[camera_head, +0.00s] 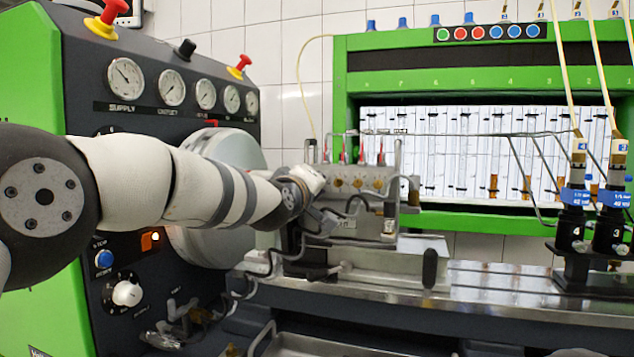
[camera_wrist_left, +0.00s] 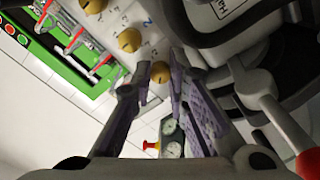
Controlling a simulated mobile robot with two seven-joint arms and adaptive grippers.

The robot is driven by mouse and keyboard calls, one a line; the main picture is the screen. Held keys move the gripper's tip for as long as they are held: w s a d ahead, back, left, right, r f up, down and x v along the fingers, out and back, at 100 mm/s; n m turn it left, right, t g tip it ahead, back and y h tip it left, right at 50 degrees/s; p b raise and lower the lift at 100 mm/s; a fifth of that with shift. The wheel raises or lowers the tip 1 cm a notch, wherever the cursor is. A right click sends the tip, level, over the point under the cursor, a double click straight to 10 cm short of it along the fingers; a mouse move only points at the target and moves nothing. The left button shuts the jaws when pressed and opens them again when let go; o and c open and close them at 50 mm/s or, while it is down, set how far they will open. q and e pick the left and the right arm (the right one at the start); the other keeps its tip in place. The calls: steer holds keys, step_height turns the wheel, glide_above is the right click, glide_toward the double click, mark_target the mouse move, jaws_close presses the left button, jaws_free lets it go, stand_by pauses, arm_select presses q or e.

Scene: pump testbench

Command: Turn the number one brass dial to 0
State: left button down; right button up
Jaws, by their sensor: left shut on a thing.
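The pump block (camera_head: 360,170) carries a row of brass dials, with several (camera_head: 357,182) showing in the head view. In the left wrist view the end brass dial (camera_wrist_left: 160,72) sits between the fingertips of my left gripper (camera_wrist_left: 161,66), which is shut on it. A printed 2 is near the neighbouring brass dial (camera_wrist_left: 130,40), so the held one appears to be number one. Its setting cannot be read. In the head view my left gripper (camera_head: 310,187) is at the block's left end and its fingertips are hidden. My right gripper is not in view.
A dark panel with gauges (camera_head: 172,88) and the green frame stand at left. Red-tipped levers (camera_head: 362,157) rise above the dials. A metal tray (camera_head: 390,268) lies below the block. Black injector holders (camera_head: 572,232) with hoses stand at right.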

arm_select(q)
steer(key=shift+m, duration=4)
steer(key=c, duration=1.5)
jaws_free()
steer(key=shift+a, duration=0.1)
steer(key=shift+c, duration=0.2)
steer(key=v, duration=0.8)
